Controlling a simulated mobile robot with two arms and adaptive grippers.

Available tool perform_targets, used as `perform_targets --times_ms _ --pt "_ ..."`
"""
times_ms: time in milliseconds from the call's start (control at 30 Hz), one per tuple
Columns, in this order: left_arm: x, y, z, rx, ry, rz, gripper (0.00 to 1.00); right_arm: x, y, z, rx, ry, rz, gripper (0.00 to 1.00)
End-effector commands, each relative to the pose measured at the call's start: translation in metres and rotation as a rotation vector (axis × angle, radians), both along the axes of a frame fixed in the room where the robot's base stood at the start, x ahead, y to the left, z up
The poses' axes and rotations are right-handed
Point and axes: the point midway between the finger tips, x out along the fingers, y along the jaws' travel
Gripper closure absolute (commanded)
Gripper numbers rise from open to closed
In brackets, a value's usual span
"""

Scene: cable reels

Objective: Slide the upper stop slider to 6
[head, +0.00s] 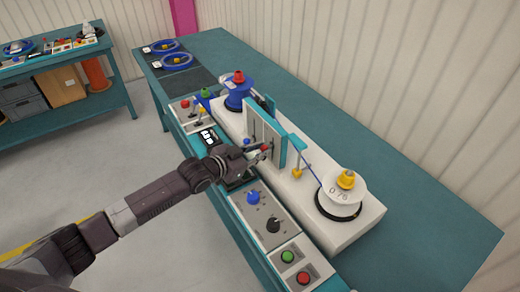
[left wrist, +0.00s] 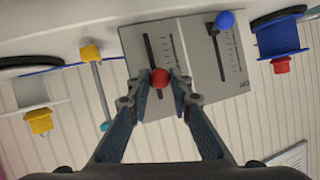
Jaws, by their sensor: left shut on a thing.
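A grey upright slider panel (head: 262,128) has two slots with scale marks. It also shows in the left wrist view (left wrist: 205,85). One slider has a red knob (left wrist: 159,77), the other a blue knob (left wrist: 225,20). The labels are too small to read, so I cannot tell which is the upper stop slider. My left gripper (head: 262,153) is at the panel's front, its fingers (left wrist: 160,85) shut on the red knob from both sides. The red knob is partway along its slot; the blue knob is near one end of its slot. My right gripper is not in view.
A blue reel (head: 237,92) and a white reel (head: 342,194) stand on the white machine base on either side of the panel. A yellow-topped post (head: 297,172) is close right of the panel. A dial box and buttons (head: 288,256) line the front.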

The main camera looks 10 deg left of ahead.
Motion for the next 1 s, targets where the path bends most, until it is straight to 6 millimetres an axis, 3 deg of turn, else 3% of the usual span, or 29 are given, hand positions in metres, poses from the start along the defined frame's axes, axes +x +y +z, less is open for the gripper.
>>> perform_targets --times_ms 233,267,433,767,1000 --pt "0.000 0.000 -0.002 0.001 0.002 0.000 1.00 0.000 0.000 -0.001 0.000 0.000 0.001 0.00" --pt "0.000 0.001 -0.002 0.002 0.001 0.000 0.79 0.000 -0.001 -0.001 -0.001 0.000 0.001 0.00" --pt "0.000 0.000 -0.001 0.001 0.000 0.000 0.60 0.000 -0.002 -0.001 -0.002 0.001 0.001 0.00" --pt "-0.002 0.002 0.000 0.000 0.000 0.000 0.60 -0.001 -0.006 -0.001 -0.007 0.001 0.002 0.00" --pt "-0.026 0.015 0.010 0.002 0.000 -0.001 0.60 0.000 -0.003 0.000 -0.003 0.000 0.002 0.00"
